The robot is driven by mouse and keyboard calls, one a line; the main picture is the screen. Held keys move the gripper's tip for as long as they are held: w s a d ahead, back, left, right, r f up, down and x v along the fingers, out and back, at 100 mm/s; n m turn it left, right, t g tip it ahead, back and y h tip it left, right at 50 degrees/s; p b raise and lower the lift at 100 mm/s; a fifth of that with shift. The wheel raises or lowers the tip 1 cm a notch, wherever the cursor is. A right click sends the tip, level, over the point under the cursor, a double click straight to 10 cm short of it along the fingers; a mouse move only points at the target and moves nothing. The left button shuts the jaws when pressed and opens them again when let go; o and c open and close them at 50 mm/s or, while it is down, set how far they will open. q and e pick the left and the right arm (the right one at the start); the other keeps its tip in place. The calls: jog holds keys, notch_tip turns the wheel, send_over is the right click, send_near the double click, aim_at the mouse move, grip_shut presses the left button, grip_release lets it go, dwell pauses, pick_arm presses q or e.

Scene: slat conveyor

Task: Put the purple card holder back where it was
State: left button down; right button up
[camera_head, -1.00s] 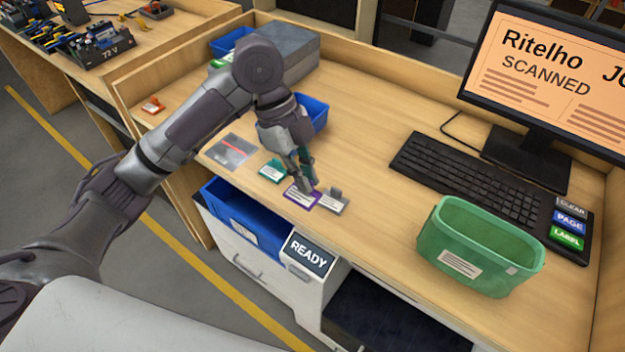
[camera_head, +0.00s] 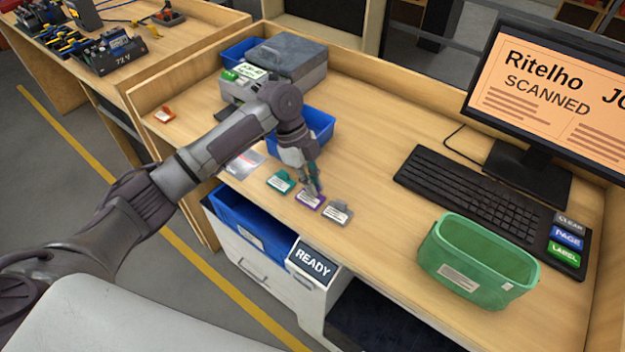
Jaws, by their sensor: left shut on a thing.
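The purple card holder (camera_head: 308,200) is at the front edge of the wooden desk, between a teal card holder (camera_head: 281,182) on its left and a grey card holder (camera_head: 337,212) on its right. My left gripper (camera_head: 314,190) reaches down over the purple holder from behind and is shut on it. The fingers cover the holder's upper part. I cannot tell whether its base touches the desk. My right gripper is not in view.
A red card holder (camera_head: 165,115) stands at the far left of the desk. A blue bin (camera_head: 318,122) is behind my left gripper, and a green bin (camera_head: 478,262) stands at the right. A keyboard (camera_head: 470,200) lies before the monitor. The desk middle is clear.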

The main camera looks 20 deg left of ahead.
pick_arm(q)
jog(key=shift+f, duration=0.1)
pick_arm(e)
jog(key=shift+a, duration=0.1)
pick_arm(q)
jog(key=c, duration=1.7)
grip_release()
jog(key=shift+f, duration=0.1)
jog(key=o, duration=0.4)
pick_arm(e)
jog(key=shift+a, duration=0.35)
pick_arm(q)
jog(key=shift+o, duration=0.2)
jog(key=shift+r, duration=0.25)
jog(key=shift+a+r, duration=0.15)
jog(key=shift+r, duration=0.15)
jog(key=b+v, duration=0.3)
jog(key=v, duration=0.8)
jog(key=shift+r, duration=0.15)
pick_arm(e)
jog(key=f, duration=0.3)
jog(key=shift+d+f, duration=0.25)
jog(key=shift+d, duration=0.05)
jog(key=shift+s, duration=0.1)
